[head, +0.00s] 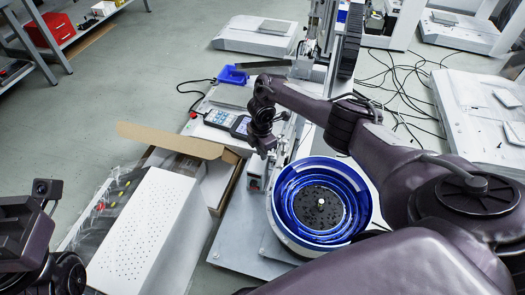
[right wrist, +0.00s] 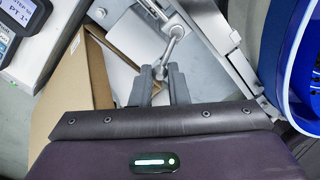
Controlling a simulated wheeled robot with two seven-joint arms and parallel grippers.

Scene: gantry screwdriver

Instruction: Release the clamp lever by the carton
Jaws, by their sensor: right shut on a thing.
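The clamp lever (right wrist: 172,48) is a short metal arm with a rounded joint, seen in the right wrist view just ahead of my fingers. My right gripper (right wrist: 161,76) is shut on the lever's near end, which sits between the two grey fingertips. In the head view my right gripper (head: 263,153) reaches down beside the open carton (head: 172,139), and the lever there is too small and covered to make out. The carton's brown cardboard (right wrist: 76,85) also shows left of the fingers in the right wrist view. Only part of my left arm shows at the left edge; its fingers are out of sight.
A blue bowl feeder (head: 285,205) stands close right of the gripper. A handheld controller (head: 220,119) with a screen lies behind the carton. A white perforated box (head: 140,235) stands in front left. The gantry (head: 315,45) rises behind. Open floor lies to the left.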

